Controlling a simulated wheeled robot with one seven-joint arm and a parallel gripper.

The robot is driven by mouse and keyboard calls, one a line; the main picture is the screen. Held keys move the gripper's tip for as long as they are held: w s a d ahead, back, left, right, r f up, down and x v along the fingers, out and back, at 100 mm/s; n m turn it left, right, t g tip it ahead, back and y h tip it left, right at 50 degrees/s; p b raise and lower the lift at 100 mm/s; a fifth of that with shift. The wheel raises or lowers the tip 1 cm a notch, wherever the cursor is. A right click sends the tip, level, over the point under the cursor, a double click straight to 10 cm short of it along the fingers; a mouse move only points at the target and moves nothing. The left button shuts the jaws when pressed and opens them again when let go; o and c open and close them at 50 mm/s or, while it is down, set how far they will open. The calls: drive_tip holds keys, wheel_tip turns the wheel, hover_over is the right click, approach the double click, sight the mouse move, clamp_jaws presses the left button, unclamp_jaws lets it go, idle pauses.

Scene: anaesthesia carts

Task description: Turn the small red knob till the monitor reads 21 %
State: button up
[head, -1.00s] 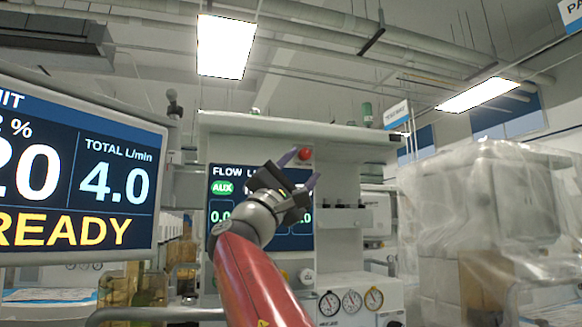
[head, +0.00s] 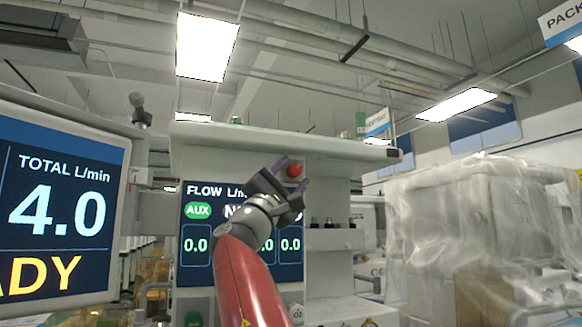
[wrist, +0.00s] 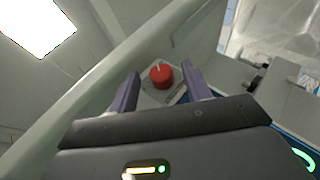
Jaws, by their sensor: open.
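In the wrist view the red knob (wrist: 161,74) has a pale pointer mark and sits on a light square plate. My gripper (head: 293,173) is open. In the wrist view its two purple fingers (wrist: 158,84) stand apart on either side of the knob's line of sight; contact is not visible. The monitor (head: 60,200) at the left shows TOTAL L/min 4.0 and part of a yellow word; its percent reading is out of view.
The flow screen (head: 197,270) is partly hidden behind my arm. The cart's top shelf (head: 250,139) overhangs the knob, and its pale edge (wrist: 110,90) crosses the wrist view. Plastic-wrapped equipment (head: 480,215) stands at the right.

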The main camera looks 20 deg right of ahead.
drive_tip(key=shift+d, duration=0.1)
drive_tip(key=c, duration=1)
drive_tip(key=shift+r, duration=0.1)
drive_tip(key=shift+m+g, duration=0.3)
drive_tip(key=shift+r+m+g+y, duration=0.1)
drive_tip(key=shift+m+g+y, duration=0.3)
drive_tip(key=shift+m+g, duration=0.45)
drive_tip(key=o, duration=1)
drive_tip(key=shift+a, duration=0.2)
